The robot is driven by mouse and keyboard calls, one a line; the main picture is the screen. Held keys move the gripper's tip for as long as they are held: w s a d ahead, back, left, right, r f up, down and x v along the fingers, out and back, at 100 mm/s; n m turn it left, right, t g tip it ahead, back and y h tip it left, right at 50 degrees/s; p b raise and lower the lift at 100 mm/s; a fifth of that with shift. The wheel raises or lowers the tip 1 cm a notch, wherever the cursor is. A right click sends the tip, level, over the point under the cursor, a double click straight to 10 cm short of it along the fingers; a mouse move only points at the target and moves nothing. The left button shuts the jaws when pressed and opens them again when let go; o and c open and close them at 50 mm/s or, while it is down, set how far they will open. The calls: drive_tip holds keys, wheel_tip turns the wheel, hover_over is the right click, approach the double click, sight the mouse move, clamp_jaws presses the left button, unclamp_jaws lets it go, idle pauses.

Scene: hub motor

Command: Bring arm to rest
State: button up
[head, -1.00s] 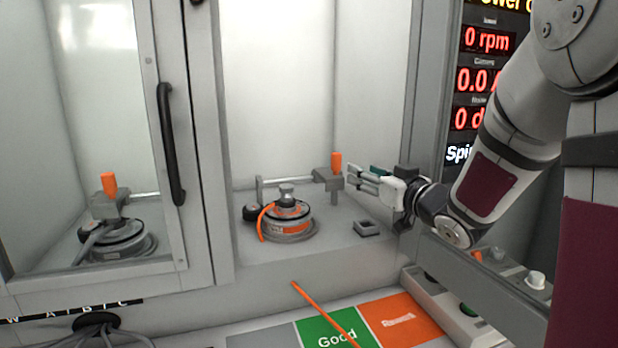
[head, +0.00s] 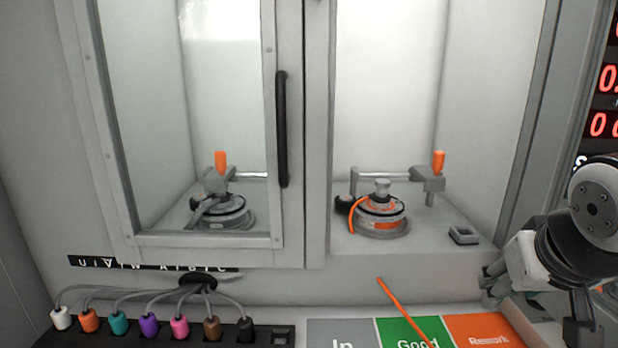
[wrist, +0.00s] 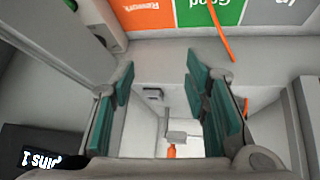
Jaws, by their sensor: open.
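My gripper (head: 492,286) is at the right of the head view, low and outside the chamber's right opening, above the Rework area. In the wrist view my gripper (wrist: 162,92) shows two teal-padded fingers spread apart with nothing between them. The hub motor (head: 382,224) sits upright in the chamber's right bay with an orange cable over its side. The clamp with an orange handle (head: 438,163) stands behind it to the right. My gripper is apart from both. Part of the gripper is hidden by my wrist in the head view.
A glass door (head: 180,110) with a black handle (head: 282,130) covers the left bay. An orange stick (head: 404,308) lies by the Good area (head: 395,328), left of the Rework area (head: 462,325). Several coloured connectors (head: 149,325) stand front left. A red-digit display (head: 607,80) is at right.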

drive_tip(key=s+a+f+n+g+y, duration=0.1)
drive_tip(key=s+a+g, duration=0.25)
drive_tip(key=s, duration=0.65)
drive_tip(key=s+a+f+n+g+y, duration=0.1)
drive_tip(key=s+a+g, duration=0.1)
drive_tip(key=s+a, duration=0.5)
wheel_tip(320, 180, up, 19)
drive_tip(key=s+d+t+p, duration=0.1)
drive_tip(key=d+t+p, duration=0.1)
drive_tip(key=p, duration=1.6)
drive_tip(key=shift+s+t, duration=0.35)
drive_tip(key=shift+t, duration=0.2)
